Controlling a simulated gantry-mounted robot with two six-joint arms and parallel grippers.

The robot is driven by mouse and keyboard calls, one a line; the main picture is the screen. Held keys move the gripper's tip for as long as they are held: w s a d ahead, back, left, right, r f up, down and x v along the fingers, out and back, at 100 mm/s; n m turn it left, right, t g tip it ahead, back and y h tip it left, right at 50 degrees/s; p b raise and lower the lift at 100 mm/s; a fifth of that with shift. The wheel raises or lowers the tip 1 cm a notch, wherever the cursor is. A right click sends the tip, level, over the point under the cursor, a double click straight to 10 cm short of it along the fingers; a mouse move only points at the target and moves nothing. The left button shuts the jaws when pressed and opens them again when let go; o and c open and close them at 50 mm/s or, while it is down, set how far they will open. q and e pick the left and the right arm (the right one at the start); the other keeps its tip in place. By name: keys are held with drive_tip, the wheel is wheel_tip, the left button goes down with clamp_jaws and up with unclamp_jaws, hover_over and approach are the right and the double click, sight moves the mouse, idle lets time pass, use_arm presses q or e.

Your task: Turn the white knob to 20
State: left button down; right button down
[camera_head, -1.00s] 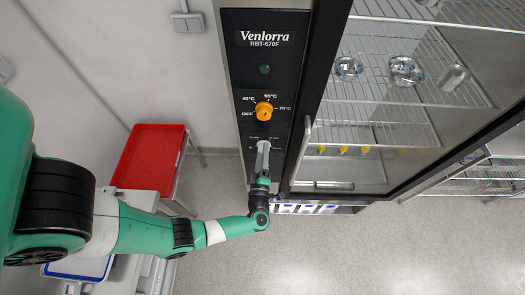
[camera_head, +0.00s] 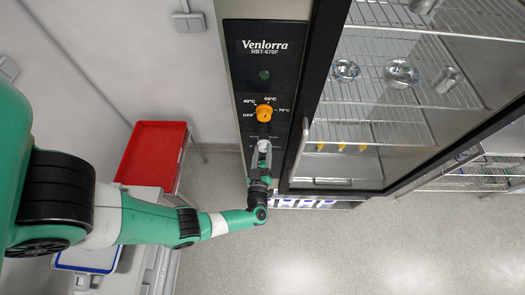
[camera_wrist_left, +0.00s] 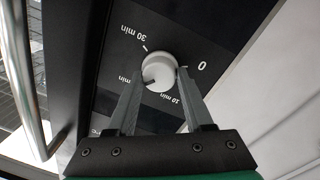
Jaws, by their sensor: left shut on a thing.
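The white knob (camera_head: 264,145) is on the black panel below the orange knob. It shows larger in the left wrist view (camera_wrist_left: 158,70), with the printed marks 0, 10 min and 30 min around it. Another label ending in "min" is partly covered by a finger. A dark mark shows on the knob's lower left, towards that label; the exact setting is hard to read. My left gripper (camera_wrist_left: 161,76) has one finger on each side of the knob and is shut on it. It also shows in the head view (camera_head: 263,153). My right gripper is not in view.
The orange temperature knob (camera_head: 264,113) sits just above. The cabinet's door handle (camera_head: 301,147) is close to the right of my gripper. A red tray (camera_head: 153,153) stands at the left. Glassware (camera_head: 400,73) is on the wire shelves inside the cabinet.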

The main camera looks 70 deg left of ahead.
use_arm(q)
drive_tip(key=shift+f, duration=0.1)
drive_tip(key=shift+c, duration=1.4)
unclamp_jaws()
drive_tip(key=v, duration=1.1)
drive_tip(key=shift+d+b, duration=0.25)
drive_tip(key=shift+b, duration=0.2)
drive_tip(key=shift+s, duration=0.1)
